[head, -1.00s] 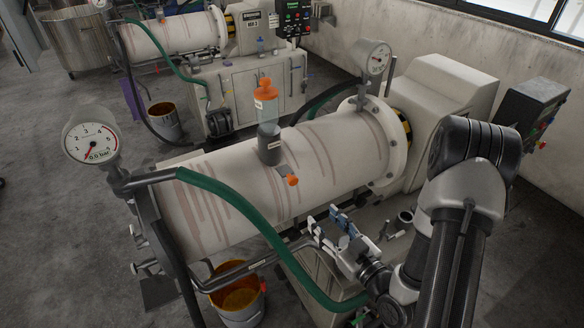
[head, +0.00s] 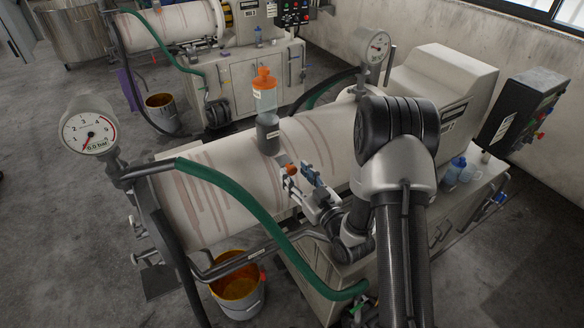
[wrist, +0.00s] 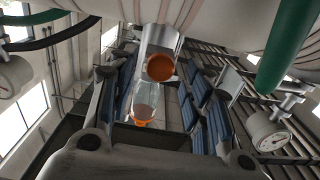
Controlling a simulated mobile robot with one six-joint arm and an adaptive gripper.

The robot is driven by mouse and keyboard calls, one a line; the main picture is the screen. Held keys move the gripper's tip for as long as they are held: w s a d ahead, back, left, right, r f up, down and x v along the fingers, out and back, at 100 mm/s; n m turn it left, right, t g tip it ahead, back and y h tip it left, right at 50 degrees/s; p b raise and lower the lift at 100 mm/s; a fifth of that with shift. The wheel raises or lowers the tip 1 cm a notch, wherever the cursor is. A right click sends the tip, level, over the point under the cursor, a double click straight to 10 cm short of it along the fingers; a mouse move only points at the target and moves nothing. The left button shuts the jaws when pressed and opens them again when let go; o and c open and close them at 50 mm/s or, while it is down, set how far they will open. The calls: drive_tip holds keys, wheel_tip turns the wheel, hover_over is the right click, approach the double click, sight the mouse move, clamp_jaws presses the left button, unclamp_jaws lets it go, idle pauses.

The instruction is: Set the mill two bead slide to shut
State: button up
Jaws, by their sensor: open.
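The bead slide is a small metal plate with a round orange knob (head: 291,170), at the foot of a bead bottle (head: 266,98) on the near mill's pale drum (head: 215,190). The plate sticks out from the bottle's dark base towards my arm. My gripper (head: 300,177) is open at the knob, its blue-padded fingers close around it. In the wrist view the knob (wrist: 160,68) appears between the two fingers, with the clear, orange-capped bottle (wrist: 144,100) beyond. I cannot tell whether either finger touches the knob.
A green hose (head: 240,205) arches over the drum's front, left of my gripper. Pressure gauges stand at the left (head: 90,135) and back (head: 375,45). An orange-lined bucket (head: 238,290) stands on the floor in front. Another mill (head: 175,25) stands behind.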

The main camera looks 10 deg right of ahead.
sight(287, 164)
drive_tip(key=shift+x, duration=1.45)
clamp_jaws()
